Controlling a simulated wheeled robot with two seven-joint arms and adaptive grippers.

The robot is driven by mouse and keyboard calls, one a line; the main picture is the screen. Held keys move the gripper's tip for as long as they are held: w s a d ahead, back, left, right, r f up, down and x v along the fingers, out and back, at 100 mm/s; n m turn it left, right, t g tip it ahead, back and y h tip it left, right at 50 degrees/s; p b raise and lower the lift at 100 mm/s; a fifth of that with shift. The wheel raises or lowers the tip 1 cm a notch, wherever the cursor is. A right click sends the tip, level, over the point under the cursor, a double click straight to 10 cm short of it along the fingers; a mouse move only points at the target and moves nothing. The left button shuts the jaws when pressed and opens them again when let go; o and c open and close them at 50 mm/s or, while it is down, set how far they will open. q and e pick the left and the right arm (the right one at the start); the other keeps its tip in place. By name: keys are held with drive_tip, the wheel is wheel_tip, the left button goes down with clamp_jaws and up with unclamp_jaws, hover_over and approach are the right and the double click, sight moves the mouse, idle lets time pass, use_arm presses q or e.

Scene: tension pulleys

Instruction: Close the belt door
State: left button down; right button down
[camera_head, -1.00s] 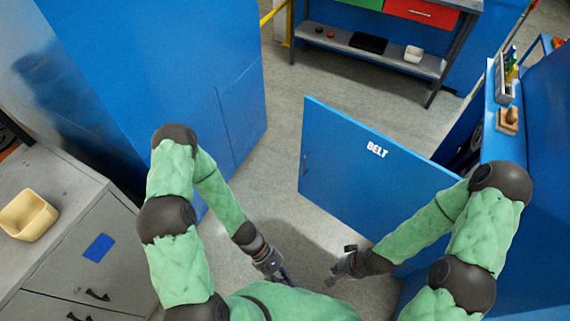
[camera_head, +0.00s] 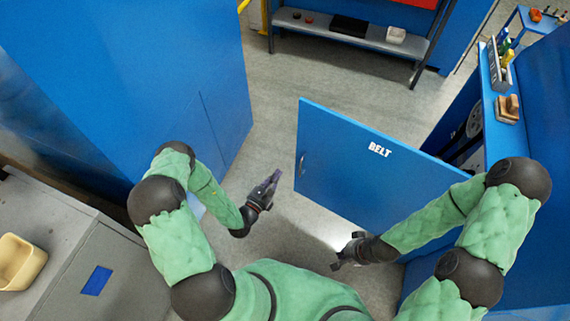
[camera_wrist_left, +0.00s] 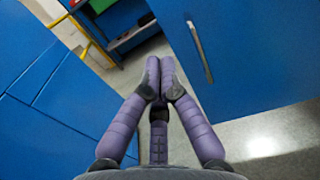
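The blue belt door (camera_head: 375,178), lettered "BELT", stands swung open from the blue machine on the right in the head view. Its handle (camera_head: 303,165) is near the door's free left edge. In the left wrist view the door (camera_wrist_left: 250,60) and its silver handle (camera_wrist_left: 200,48) are just beyond and right of my fingers. My left gripper (camera_head: 274,178) is left of the door's free edge, apart from it. Its purple fingertips meet in the left wrist view (camera_wrist_left: 160,68), with nothing visible between them. My right gripper (camera_head: 340,258) is low in front of the door; its finger opening is unclear.
The blue machine opening with a dark pulley (camera_head: 474,122) is behind the door. A ledge holds a tool holder (camera_head: 494,68) and a wooden block (camera_head: 508,108). A blue cabinet (camera_head: 130,80) stands left, a grey drawer unit (camera_head: 110,270) lower left. Grey floor (camera_head: 270,110) lies clear between.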

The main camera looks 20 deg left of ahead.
sight(298, 145)
use_arm(q)
drive_tip(key=b+x, duration=0.3)
drive_tip(key=x, duration=1)
drive_tip(key=shift+d+f, duration=0.1)
drive_tip(key=shift+w, duration=0.1)
